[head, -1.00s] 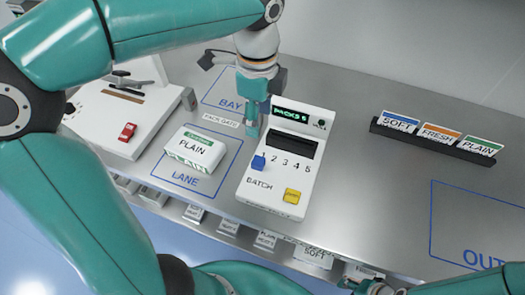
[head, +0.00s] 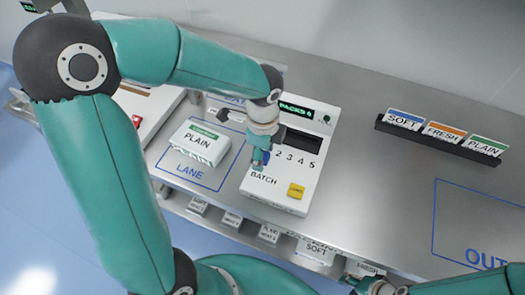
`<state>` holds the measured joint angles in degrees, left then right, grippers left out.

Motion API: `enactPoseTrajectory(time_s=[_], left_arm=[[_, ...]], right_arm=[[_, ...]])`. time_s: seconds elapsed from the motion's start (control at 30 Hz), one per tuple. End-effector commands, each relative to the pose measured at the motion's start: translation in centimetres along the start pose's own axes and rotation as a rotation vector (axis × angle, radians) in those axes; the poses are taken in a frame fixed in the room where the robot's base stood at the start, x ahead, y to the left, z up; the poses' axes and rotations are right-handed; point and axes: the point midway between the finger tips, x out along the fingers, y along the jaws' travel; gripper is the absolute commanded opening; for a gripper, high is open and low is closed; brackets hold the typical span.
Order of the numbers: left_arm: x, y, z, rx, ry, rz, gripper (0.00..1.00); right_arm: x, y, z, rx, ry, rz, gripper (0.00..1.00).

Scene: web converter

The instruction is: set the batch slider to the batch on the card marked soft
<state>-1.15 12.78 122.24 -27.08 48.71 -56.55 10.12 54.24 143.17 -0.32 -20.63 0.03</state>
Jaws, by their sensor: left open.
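The white batch machine (head: 250,187) stands on the steel bench, with a scale whose digits 2 to 5 show. Its blue slider knob (head: 266,156) is at the scale's left end, left of the 2, partly hidden by my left gripper. My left gripper (head: 259,162) is open, pointing down at the knob; I cannot tell whether they touch. The card marked SOFT (head: 404,119), with a blue top band, stands leftmost in the black rack; no batch number on it is readable. My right gripper (head: 372,287) is at the bottom edge, partly cut off, its jaws unclear.
FRESH (head: 444,131) and PLAIN (head: 486,146) cards share the black rack (head: 432,140). A PLAIN pack (head: 200,144) lies in the LANE outline. A yellow button (head: 296,191) sits on the machine. Labelled packs line the shelf below. The OUT area is clear.

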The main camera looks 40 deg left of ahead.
Motion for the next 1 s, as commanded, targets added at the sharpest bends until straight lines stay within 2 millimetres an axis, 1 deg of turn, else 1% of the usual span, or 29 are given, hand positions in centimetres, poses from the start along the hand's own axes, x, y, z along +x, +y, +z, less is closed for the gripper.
enactPoseTrajectory(time_s=[0.23, 0.57, 0.6, 1.0], left_arm=[[0.04, -0.01, -0.02, 0.000, 0.000, 0.000, 0.56], [0.01, -0.01, -0.04, 0.001, 0.000, 0.000, 0.01], [0.01, -0.01, -0.05, 0.001, 0.000, 0.000, 0.00], [0.08, 0.19, -0.14, -0.015, 0.000, 0.000, 0.00]], right_arm=[[0.00, 0.00, 0.00, 0.000, 0.000, 0.000, 0.40], [0.00, 0.00, 0.00, 0.000, 0.000, 0.000, 0.40], [0.00, 0.00, 0.00, 0.000, 0.000, 0.000, 0.40], [0.27, 0.09, 0.00, 0.000, 0.000, 0.000, 0.40]])
